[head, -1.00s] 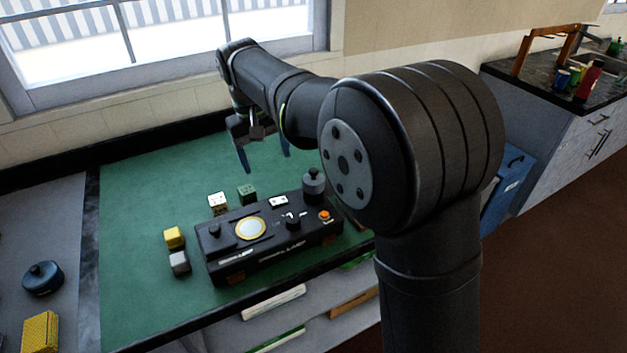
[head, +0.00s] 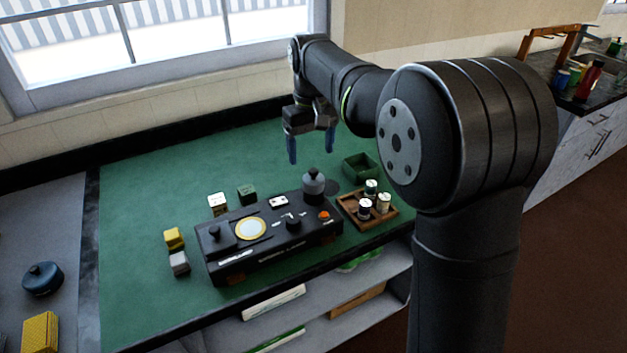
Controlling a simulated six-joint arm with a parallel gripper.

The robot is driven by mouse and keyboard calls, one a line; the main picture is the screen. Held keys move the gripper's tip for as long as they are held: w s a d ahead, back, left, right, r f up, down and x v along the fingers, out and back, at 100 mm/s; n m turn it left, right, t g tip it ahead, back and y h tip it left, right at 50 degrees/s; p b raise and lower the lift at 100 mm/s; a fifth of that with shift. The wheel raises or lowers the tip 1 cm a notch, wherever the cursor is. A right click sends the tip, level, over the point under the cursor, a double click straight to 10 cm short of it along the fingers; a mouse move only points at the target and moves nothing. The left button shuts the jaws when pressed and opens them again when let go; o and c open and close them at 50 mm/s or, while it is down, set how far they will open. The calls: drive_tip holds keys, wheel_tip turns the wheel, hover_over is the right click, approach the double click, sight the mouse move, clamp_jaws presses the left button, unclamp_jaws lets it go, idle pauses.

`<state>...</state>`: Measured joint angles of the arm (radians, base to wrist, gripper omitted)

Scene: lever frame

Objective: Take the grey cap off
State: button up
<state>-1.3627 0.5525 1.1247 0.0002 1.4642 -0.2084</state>
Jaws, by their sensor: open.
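The grey cap (head: 313,184) is a rounded, dark grey piece with a small knob on top. It sits at the back right end of the black device (head: 270,262), which lies on the green mat. My gripper (head: 312,146) has blue fingers that are spread apart and empty, pointing down. In the head view it hangs above and behind the grey cap, apart from it. What lies under the cap is hidden.
A brown tray (head: 347,206) with several small jars stands right of the device, with a green open box (head: 361,167) behind it. Small blocks, such as a yellow block (head: 174,238), lie left of the device. The mat's back left is clear.

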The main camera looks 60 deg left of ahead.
sight(314, 169)
drive_tip(key=f, duration=0.8)
drive_tip(key=shift+w+d, duration=0.15)
drive_tip(key=shift+d, duration=0.1)
drive_tip(key=shift+r, duration=0.1)
drive_tip(key=c, duration=1)
drive_tip(key=shift+r, duration=0.1)
